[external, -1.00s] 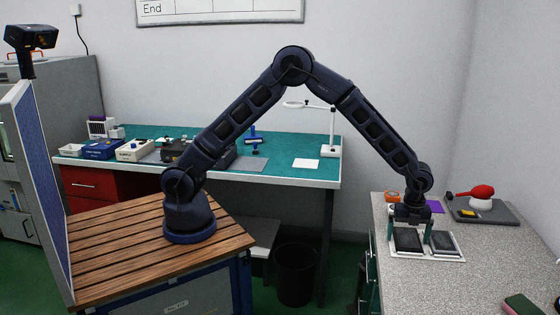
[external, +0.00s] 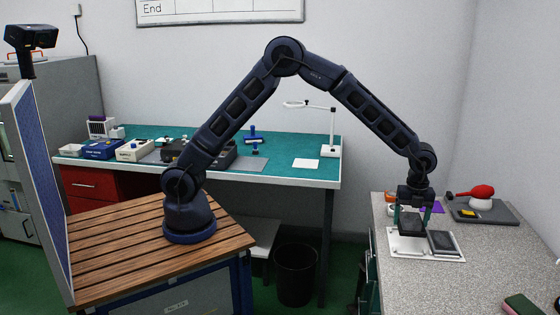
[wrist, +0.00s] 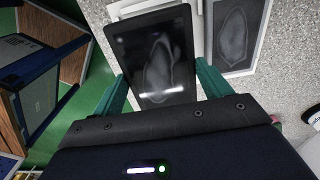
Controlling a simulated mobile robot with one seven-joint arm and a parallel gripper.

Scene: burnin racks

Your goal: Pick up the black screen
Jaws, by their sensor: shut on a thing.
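A black screen (wrist: 152,55) with a faint pale outline on its face is held between the two green fingers of my gripper (external: 413,219). The held screen also shows in the external view (external: 411,226), a little above the white tray (external: 404,247). A second, similar black screen (external: 443,242) lies in the right side of the tray; in the wrist view (wrist: 238,35) it is at the upper right. The left side of the tray is empty.
The tray is on a speckled grey counter (external: 490,265). An orange roll (external: 392,196), a purple sheet (external: 432,208) and a dark board with a red-topped item (external: 482,191) are behind it. A phone-like object (external: 523,305) lies at front right. The counter between is clear.

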